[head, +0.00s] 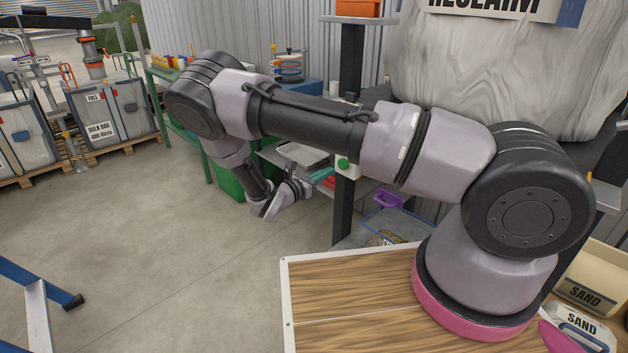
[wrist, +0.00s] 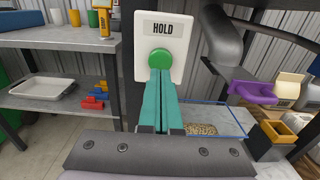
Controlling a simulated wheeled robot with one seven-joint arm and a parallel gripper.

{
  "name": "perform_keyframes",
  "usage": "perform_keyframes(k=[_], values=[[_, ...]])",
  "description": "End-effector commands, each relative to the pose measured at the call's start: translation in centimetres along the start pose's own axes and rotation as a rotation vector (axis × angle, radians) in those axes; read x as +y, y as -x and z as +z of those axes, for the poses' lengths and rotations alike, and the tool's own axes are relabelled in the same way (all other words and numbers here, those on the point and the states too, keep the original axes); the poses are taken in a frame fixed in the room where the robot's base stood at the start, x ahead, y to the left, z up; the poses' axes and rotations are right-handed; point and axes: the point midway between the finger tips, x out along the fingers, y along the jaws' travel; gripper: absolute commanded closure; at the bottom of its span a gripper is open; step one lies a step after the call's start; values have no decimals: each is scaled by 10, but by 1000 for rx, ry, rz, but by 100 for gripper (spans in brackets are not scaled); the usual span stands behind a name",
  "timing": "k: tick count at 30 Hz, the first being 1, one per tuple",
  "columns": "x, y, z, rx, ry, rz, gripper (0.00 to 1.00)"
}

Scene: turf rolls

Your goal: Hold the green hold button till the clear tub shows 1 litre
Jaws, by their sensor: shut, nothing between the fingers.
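The green hold button (wrist: 159,60) sits on a white plate marked HOLD (wrist: 163,28), fixed to a dark post. It also shows in the head view (head: 343,164). My gripper (wrist: 161,73) is shut and empty. Its teal fingers point at the button, and their tips overlap its lower edge in the wrist view; I cannot tell whether they touch it. The gripper shows small in the head view (head: 322,176). The clear tub (wrist: 240,127) has a blue rim and stands low to the right of the post, with tan grains (wrist: 201,129) on its bottom. Its level marks are not readable.
A dark grey spout (wrist: 221,42) hangs right of the plate. Shelves at left hold a white tray (wrist: 43,88) and red and blue pieces. A large bulk bag (head: 480,65) stands behind my arm.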

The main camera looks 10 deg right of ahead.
Motion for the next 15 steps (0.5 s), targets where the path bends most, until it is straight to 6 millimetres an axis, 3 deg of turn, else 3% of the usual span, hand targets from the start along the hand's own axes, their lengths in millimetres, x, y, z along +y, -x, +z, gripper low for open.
perform_keyframes(k=[6,15], values=[[0,-31,0,0,-1,-1,100],[0,-39,0,-1,-1,1,100]])
